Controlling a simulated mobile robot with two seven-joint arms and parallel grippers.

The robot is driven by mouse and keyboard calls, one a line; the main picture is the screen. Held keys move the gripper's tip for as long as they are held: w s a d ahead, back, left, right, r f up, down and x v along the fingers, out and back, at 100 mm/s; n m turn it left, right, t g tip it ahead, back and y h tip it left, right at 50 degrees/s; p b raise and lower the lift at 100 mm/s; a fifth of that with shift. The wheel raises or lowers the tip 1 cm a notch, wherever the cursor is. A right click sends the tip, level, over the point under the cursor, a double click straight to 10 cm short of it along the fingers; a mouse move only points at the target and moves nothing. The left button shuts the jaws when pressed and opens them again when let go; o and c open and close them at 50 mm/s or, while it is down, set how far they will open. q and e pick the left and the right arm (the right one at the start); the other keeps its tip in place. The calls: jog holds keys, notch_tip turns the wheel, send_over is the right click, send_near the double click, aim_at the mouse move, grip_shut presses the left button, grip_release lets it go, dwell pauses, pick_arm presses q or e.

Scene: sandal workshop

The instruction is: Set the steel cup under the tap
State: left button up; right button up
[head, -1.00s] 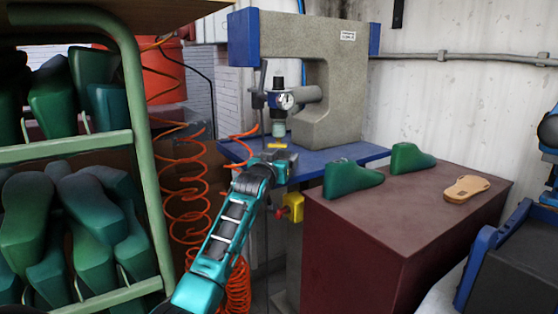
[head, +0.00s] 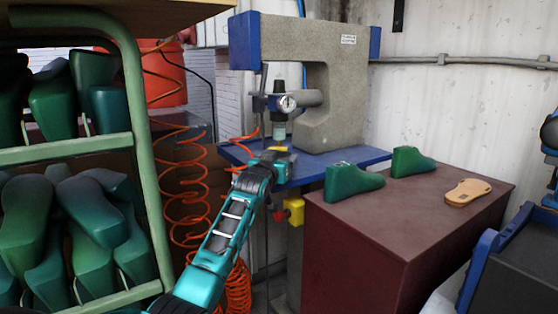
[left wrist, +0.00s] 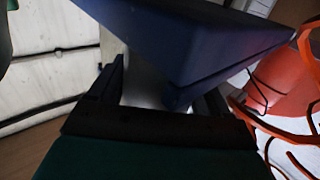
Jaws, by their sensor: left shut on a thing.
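My left gripper (head: 278,158) is at the front edge of the blue press table (head: 352,159), below a regulator with a round gauge (head: 287,103) and a pale bowl. In the left wrist view its two dark fingers are around a smooth pale-grey thing, apparently the steel cup (left wrist: 141,92), mostly hidden by the gripper and a dark blue slab. The cup cannot be made out in the head view. No ordinary tap is clear; the regulator's bowl (head: 279,131) hangs above the gripper. My right gripper is not in view.
The grey press frame (head: 335,95) stands behind the table. A dark red cabinet (head: 400,215) with two green lasts and a tan sole is at right. A green rack (head: 70,150) of lasts is at left. Coiled orange hose (head: 185,190) hangs beside my arm.

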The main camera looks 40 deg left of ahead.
pick_arm(q)
jog(key=shift+f, duration=0.25)
dwell(0.4)
jog(key=o, duration=1.2)
